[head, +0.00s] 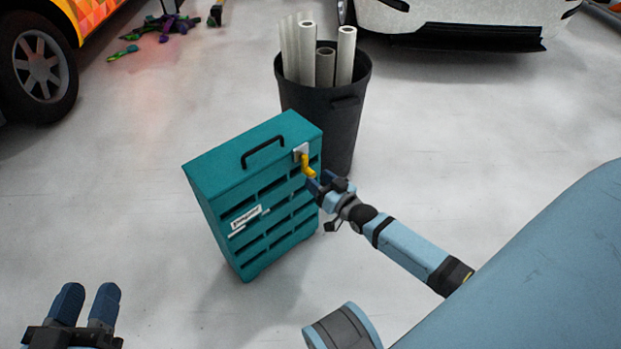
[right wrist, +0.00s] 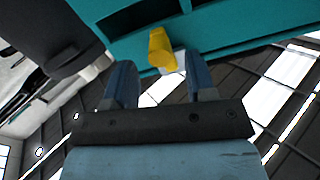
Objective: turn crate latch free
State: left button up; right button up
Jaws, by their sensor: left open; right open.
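A teal crate (head: 223,186) with slotted sides and a black top handle stands on the floor in the middle of the head view. Its yellow latch (head: 307,167) sits on a pale plate at the upper right edge. My right gripper (head: 322,182) is open right by the latch. In the right wrist view the latch (right wrist: 161,50) shows between and beyond the two blue fingers (right wrist: 161,85), with space on both sides. I cannot tell whether a finger touches it. My left gripper (head: 88,304) is open and empty at the lower left, away from the crate.
A black bin (head: 337,115) with several white rolls (head: 345,55) stands close behind the crate. An orange vehicle's wheel (head: 38,68) is at the upper left and a white car (head: 440,20) at the back. Colourful scraps (head: 165,27) lie far left. The floor left and front is clear.

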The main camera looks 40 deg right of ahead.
aim_at(316, 178)
jog(key=w+b, duration=0.1)
jog(key=w, duration=0.2)
jog(key=shift+w+a, duration=0.15)
jog(key=shift+w, duration=0.05)
pick_arm(q)
jog(key=shift+w+a+r+m+t, duration=0.25)
jog(key=shift+w+m+t, duration=0.2)
jog(key=shift+m, duration=0.15)
pick_arm(e)
jog(key=shift+w, duration=0.25)
